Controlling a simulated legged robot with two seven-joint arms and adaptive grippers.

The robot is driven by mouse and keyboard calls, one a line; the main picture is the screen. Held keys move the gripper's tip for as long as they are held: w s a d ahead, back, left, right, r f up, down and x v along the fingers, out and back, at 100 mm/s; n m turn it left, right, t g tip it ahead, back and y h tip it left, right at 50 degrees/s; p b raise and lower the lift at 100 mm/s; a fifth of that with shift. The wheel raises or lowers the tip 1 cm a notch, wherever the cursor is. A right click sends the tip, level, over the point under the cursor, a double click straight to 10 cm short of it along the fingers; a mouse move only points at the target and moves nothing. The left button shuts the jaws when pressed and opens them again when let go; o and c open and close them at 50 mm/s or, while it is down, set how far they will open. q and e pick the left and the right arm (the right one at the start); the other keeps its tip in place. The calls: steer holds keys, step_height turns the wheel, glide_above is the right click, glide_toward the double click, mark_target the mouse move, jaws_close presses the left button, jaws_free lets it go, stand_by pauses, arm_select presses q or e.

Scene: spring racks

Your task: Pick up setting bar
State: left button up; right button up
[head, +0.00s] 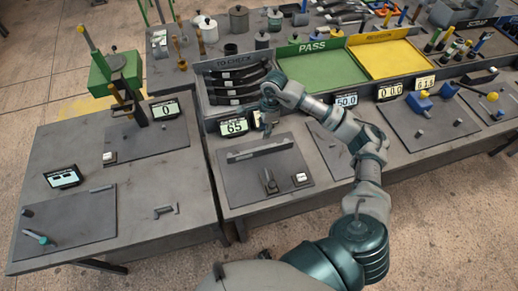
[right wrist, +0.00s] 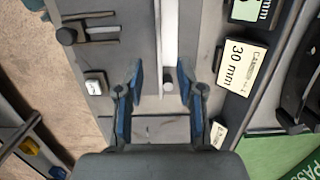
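A long narrow grey bar or rail (head: 262,149) lies across the dark plate (head: 240,185) at the middle station. I cannot tell for sure whether it is the setting bar. In the right wrist view a pale straight bar (right wrist: 169,40) runs up from between the fingertips. My right gripper (head: 269,122) is above the back of this plate, pointing down. In the right wrist view its two blue fingers (right wrist: 160,85) stand apart on either side of the pale bar's near end, with visible gaps. My left gripper is not in view.
A 30 mm card (right wrist: 245,67) lies close to the right finger. A display reading 65 (head: 234,126) stands behind the plate's left part. A small post (head: 270,182) and white button (head: 300,178) are at its front. Green PASS (head: 325,68) and yellow (head: 395,58) trays lie behind.

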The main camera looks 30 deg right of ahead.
glide_above(261, 150)
steer(key=f, duration=0.6)
steer(key=shift+w+d+f+p, duration=0.1)
steer(key=shift+w+d+p, duration=0.05)
steer(key=shift+d+p, duration=0.2)
step_height(261, 150, down, 3)
steer(key=shift+d+f+p, duration=0.1)
steer(key=shift+f+p, duration=0.1)
steer(key=shift+p, duration=0.15)
steer(key=f, duration=0.3)
steer(key=shift+a+f+p, duration=0.2)
steer(key=shift+a+p, duration=0.15)
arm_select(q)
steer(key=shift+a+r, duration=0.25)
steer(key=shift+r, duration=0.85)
arm_select(e)
steer(key=shift+a+f, duration=0.15)
steer(key=shift+f, duration=0.05)
jaws_close()
steer(key=shift+w+r, duration=0.1)
